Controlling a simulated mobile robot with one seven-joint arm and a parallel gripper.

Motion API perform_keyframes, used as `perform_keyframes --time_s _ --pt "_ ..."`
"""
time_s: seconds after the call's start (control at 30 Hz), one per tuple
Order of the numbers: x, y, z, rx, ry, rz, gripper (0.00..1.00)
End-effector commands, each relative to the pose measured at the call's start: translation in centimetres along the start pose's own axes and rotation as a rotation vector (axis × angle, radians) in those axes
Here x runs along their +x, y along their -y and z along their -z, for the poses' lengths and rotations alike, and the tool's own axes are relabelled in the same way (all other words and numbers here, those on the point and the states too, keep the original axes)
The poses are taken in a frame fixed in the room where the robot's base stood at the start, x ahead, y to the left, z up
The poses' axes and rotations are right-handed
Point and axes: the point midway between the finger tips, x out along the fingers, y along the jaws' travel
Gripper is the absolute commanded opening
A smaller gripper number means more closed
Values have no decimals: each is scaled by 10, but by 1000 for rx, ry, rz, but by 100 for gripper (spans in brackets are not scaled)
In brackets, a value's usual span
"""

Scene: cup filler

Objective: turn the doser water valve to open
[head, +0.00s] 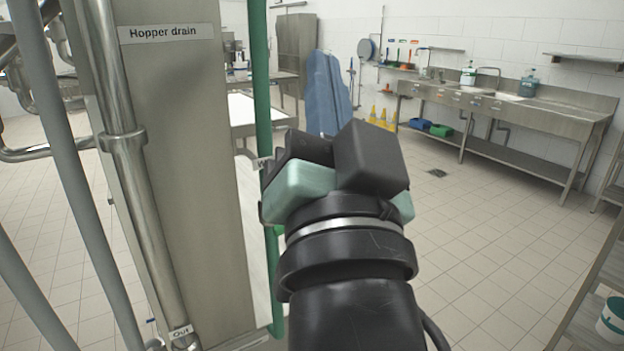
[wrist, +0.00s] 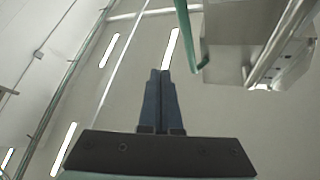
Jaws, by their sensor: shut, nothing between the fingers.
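A green pipe (head: 262,85) runs upright beside the steel column. A label (head: 261,163) starting with "W" sits on it, mostly hidden behind my gripper (head: 338,175). A bit of green (head: 279,233) shows lower down by my wrist; I cannot tell if it is the valve handle. No valve is clearly visible. In the wrist view my gripper's two dark fingers (wrist: 160,75) are together, with nothing between them, and point up toward the ceiling. A green pipe (wrist: 187,30) shows to their right, apart from the fingertips.
A steel column (head: 185,180) labelled "Hopper drain" stands on the left with grey pipes (head: 85,200) before it. A steel sink bench (head: 490,100) lines the back right wall. Yellow cones (head: 382,118) stand near it. The tiled floor (head: 480,240) between is clear.

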Motion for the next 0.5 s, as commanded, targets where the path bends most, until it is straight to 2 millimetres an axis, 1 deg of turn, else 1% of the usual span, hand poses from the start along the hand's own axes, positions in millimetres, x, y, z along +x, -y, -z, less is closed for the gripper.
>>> perform_keyframes --time_s 0.03,0.07,0.1,0.17,0.2,0.27,0.3,0.37,0.4,0.5 --pt "10 -15 -10 142 77 -42 0" --pt "12 -25 -19 235 120 -67 0" --pt "13 -37 -32 363 175 -106 0" --pt "12 -55 -50 556 246 -174 0" --pt "10 -66 -62 685 289 -224 0" --pt "4 -82 -79 881 346 -311 0" --pt "-1 -92 -89 1010 376 -374 0" --pt "-11 -105 -103 1206 412 -474 0" --pt "-18 -112 -112 1336 431 -546 0" --pt "-40 -128 -130 1650 452 -732 0"
